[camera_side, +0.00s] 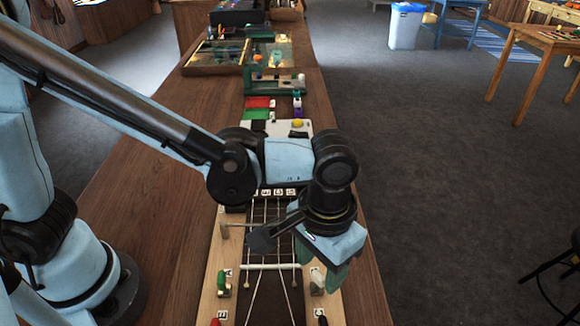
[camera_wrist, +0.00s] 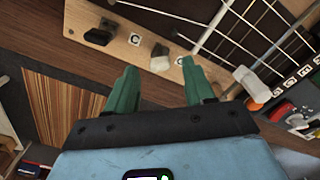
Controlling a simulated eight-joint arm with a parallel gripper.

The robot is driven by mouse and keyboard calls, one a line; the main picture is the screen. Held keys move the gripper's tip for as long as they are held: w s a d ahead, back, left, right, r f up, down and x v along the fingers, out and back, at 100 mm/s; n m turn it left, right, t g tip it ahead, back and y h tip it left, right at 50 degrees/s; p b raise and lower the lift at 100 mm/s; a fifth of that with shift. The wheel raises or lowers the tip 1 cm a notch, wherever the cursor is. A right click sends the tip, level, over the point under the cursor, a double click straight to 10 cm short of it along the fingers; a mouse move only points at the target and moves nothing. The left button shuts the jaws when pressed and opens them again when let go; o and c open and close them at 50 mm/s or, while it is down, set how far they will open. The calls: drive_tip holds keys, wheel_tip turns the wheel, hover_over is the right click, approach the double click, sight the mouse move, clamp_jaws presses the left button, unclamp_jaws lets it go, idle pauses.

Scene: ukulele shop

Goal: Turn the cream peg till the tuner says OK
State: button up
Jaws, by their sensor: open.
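The cream peg (camera_side: 317,281) stands at the right side of the wooden headstock board (camera_side: 206,295). In the wrist view the cream peg (camera_wrist: 160,63) shows between and beyond my green fingertips, near a label that reads C. My gripper (camera_side: 320,264) is open and empty, just above and beside the peg; I cannot tell whether a finger touches it. A black peg (camera_wrist: 99,33) sits further along the same edge. A green peg (camera_side: 225,275) is on the opposite side. I cannot make out which device is the tuner or any reading.
Red (camera_side: 215,322) and black pegs are near the front. A cream bar (camera_side: 270,266) crosses under the strings. A pale box with a yellow knob (camera_side: 297,123) stands behind my arm. Further back are a green holder (camera_side: 262,85) and trays. Floor lies open right of the bench.

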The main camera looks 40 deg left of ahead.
sight(319, 274)
wheel_tip(319, 274, up, 11)
idle(0.5)
drive_tip(key=shift+f, duration=0.1)
drive_tip(key=w+a+f+t, duration=0.1)
drive_tip(key=a+t, duration=0.2)
drive_tip(key=a, duration=0.9)
drive_tip(key=w+a+f+n+t, duration=0.1)
drive_tip(key=a+t, duration=0.3)
drive_tip(key=a, duration=0.9)
drive_tip(key=shift+f+n, duration=0.3)
drive_tip(key=shift+f, duration=0.4)
drive_tip(key=shift+d, duration=0.1)
